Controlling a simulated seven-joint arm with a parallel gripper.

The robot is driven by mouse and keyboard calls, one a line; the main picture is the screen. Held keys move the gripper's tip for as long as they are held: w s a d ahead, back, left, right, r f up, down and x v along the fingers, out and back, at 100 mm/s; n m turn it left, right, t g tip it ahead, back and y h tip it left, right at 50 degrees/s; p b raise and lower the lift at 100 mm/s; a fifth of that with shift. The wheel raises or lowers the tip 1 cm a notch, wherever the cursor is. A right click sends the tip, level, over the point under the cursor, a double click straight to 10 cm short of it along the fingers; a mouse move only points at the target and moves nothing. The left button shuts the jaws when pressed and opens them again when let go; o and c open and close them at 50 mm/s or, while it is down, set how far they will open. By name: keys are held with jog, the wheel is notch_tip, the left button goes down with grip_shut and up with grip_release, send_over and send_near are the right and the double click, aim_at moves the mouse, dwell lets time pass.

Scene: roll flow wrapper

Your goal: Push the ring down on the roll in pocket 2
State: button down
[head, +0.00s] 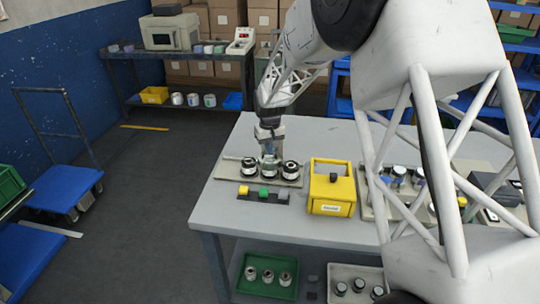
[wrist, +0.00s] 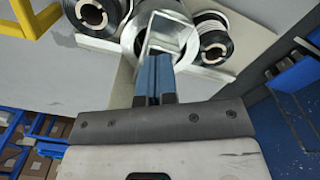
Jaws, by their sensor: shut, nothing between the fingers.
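Three rolls stand upright in a row on a pale tray (head: 229,173). The left roll (head: 248,168) and the right roll (head: 290,172) show black tops around a light core; they also show in the wrist view, the right one (wrist: 95,14) at upper left and the left one (wrist: 212,35) at upper right. My gripper (head: 268,153) is shut and empty, pointing down over the middle roll (head: 269,170). In the wrist view its closed fingers (wrist: 172,38) overlap the silvery middle roll (wrist: 132,40). Its ring is largely hidden, and I cannot tell whether the fingers touch it.
A yellow box (head: 331,207) with a raised frame stands right of the tray. Another tray with several jars is farther right. The table's front left is clear.

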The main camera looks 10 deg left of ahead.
jog(key=shift+f, duration=0.8)
jog(key=shift+r, duration=4.25)
jog(key=shift+r, duration=0.1)
